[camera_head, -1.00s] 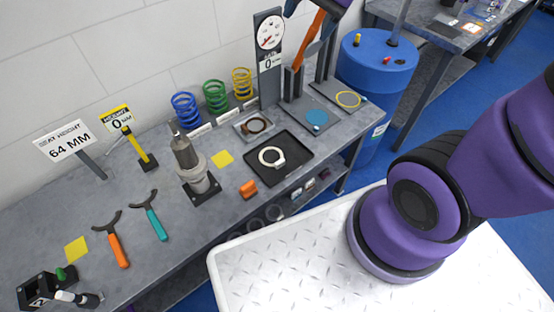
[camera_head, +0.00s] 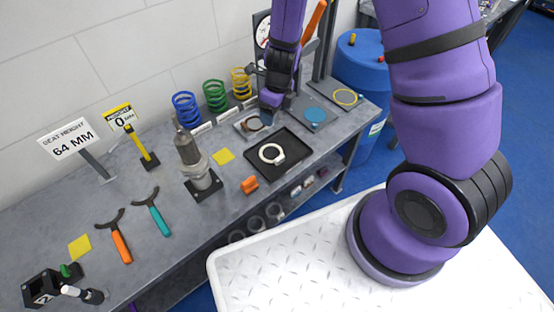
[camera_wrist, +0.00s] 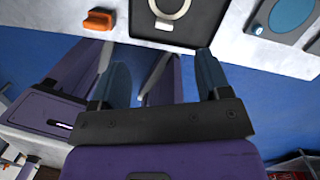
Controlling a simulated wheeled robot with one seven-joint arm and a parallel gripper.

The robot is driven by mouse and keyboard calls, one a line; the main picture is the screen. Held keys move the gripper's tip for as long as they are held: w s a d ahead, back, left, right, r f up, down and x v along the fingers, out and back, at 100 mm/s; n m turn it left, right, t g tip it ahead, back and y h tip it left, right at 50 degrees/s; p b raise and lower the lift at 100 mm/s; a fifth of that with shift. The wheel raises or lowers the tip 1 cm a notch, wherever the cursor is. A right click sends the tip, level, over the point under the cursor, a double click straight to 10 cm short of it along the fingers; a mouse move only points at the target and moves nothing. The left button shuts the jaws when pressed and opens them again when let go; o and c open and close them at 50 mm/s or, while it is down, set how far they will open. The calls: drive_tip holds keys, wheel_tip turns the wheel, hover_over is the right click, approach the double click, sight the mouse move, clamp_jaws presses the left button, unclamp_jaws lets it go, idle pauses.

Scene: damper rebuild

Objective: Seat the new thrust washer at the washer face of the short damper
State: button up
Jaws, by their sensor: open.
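A grey damper (camera_head: 189,150) stands upright in a dark square base on the bench, with a wide collar around its lower part. A pale ring with a small tab (camera_head: 262,157) lies in a black tray; the wrist view shows it at the top (camera_wrist: 181,13). A brown ring (camera_head: 246,126) lies on a small grey plate, partly hidden by my gripper. I cannot tell which ring is the new thrust washer.
Blue, green and yellow springs stand along the wall. An orange block (camera_head: 250,185) lies before the black tray (camera_head: 287,174). Orange and teal handled tools lie left of the damper. A gauge stand rises behind my gripper. Plates with a blue disc and yellow ring lie right.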

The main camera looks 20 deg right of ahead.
drive_tip(key=shift+s+d+f+m+g+h, duration=0.3)
drive_tip(key=shift+f+m, duration=0.45)
drive_tip(key=shift+f, duration=2.45)
drive_tip(key=shift+s+a+f+m+t+h, duration=0.1)
drive_tip(key=shift+s+f+m, duration=0.45)
drive_tip(key=shift+f, duration=2.6)
drive_tip(key=shift+s+d+f+m+g+h, duration=0.2)
drive_tip(key=shift+f+m, duration=0.7)
drive_tip(key=shift+f, duration=2.3)
drive_tip(key=c, duration=1)
